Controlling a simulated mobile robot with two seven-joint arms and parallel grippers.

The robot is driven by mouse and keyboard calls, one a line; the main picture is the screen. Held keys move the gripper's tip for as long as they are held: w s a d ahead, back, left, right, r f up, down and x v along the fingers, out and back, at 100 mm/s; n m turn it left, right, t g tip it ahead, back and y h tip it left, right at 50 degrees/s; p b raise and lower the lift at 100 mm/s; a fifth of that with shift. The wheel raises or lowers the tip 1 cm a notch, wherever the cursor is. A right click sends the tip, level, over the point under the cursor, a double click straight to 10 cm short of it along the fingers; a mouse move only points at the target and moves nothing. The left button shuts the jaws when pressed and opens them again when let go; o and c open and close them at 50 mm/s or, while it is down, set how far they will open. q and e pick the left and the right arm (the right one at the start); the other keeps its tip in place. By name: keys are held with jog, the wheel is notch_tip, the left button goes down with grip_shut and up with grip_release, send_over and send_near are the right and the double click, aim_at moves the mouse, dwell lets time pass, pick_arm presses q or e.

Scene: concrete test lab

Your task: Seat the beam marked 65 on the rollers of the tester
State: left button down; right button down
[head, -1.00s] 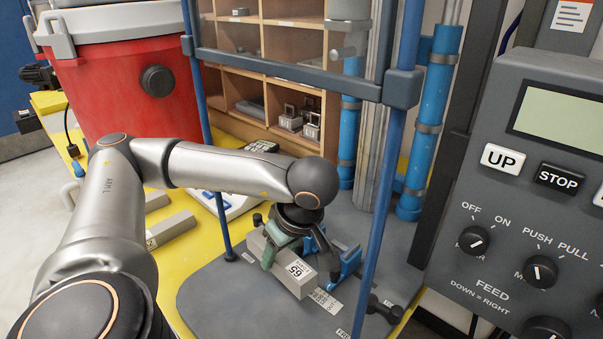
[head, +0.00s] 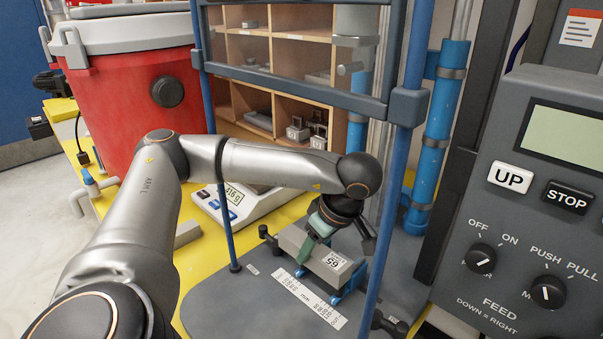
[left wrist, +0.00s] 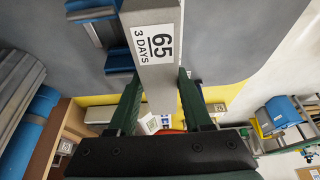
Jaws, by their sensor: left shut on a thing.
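The grey beam (head: 311,254) marked 65 is held in my left gripper (head: 318,240) above the grey base plate of the tester. In the left wrist view the beam (left wrist: 160,85) lies between the green fingers, its "65, 3 DAYS" label facing the camera. The blue roller supports (head: 351,280) of the tester are partly hidden under and behind the beam. In the left wrist view a blue support (left wrist: 118,58) shows beside and partly behind the beam. I cannot tell whether the beam touches the rollers. My right gripper is not in view.
Blue tester posts (head: 413,75) stand close to the arm, with a crossbar above. A white scale (head: 240,205) and another grey beam (head: 187,234) are on the yellow bench. Wooden shelves (head: 290,110), a red bucket (head: 135,120) and the control panel (head: 530,230) surround it.

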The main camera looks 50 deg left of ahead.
pick_arm(q)
jog(key=w, duration=0.6)
jog(key=shift+w+d+b, duration=0.15)
jog(key=shift+w+b, duration=0.15)
jog(key=shift+w, duration=0.1)
jog(key=shift+f, duration=0.6)
dwell(1.8)
jog(key=shift+c, duration=1.2)
grip_release()
jog(key=shift+f, duration=0.1)
notch_tip(320, 180, up, 5)
jog(key=p, duration=0.4)
